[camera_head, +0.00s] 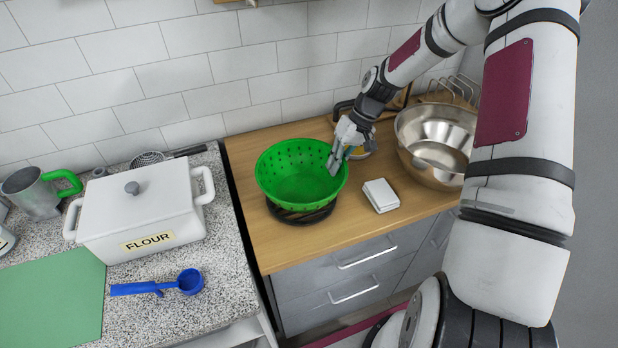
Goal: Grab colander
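The green colander (290,182) sits upright on a dark round trivet (302,214) on the wooden counter. It is a bowl with rows of small holes, and it is empty. My gripper (338,160) is at the colander's right rim, pointing down and to the left. Its fingers overlap the rim in the picture. I cannot tell whether they touch or close on the rim, because the fingers are small and partly hide each other.
A steel bowl (432,138) stands right of my gripper, and a small white box (381,195) lies in front. A white flour container (140,215), blue scoop (188,282) and green board (45,300) are on the speckled counter at left. The tiled wall is close behind.

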